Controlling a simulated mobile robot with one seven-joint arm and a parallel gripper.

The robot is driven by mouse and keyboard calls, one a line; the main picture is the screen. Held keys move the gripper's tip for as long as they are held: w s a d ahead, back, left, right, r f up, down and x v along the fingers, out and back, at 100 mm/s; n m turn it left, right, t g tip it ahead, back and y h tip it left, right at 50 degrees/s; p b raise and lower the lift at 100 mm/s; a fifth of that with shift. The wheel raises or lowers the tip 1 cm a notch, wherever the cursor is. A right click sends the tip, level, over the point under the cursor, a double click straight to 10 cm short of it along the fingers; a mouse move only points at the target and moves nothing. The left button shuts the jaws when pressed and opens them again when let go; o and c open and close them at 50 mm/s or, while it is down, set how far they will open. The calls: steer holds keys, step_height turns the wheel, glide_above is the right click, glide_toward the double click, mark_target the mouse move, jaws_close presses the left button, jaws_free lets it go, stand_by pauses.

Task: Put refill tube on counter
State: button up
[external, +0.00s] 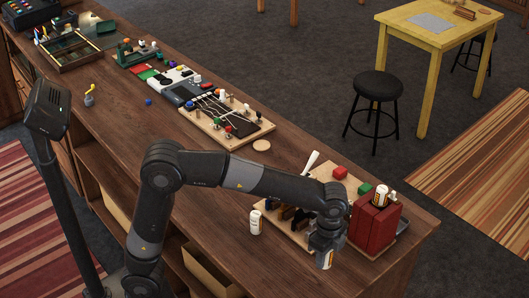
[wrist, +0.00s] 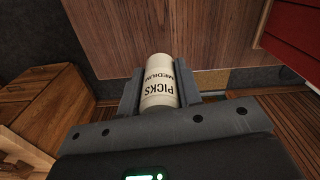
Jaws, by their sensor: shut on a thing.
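A white refill tube labelled "PICKS MEDIUM" (wrist: 158,82) is between the two fingers of my gripper (wrist: 159,92) in the wrist view. The fingers are shut on its sides. In the external view my gripper (external: 326,244) hangs low near the front edge of the wooden counter (external: 290,157), and the tube (external: 325,260) shows below it. I cannot tell whether the tube touches anything beneath. The counter's wood also shows at the top of the wrist view (wrist: 120,35).
A second white tube (external: 256,222) stands on the counter left of my gripper. A red box (external: 373,228) with another tube (external: 381,194) on top stands close on the right. Dark items on a wooden board lie behind my gripper. Bare counter lies farther left.

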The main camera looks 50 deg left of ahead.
steer(key=w+a+f, duration=0.2)
steer(key=w, duration=0.1)
steer(key=w+a+f, duration=0.2)
steer(key=w, duration=0.1)
steer(key=w+a+f, duration=0.2)
steer(key=w+f, duration=0.1)
steer(key=shift+w, duration=0.3)
steer(key=shift+f, duration=1.9)
steer(key=shift+f, duration=0.1)
steer(key=o, duration=1)
steer(key=shift+d, duration=0.1)
steer(key=shift+c, duration=0.2)
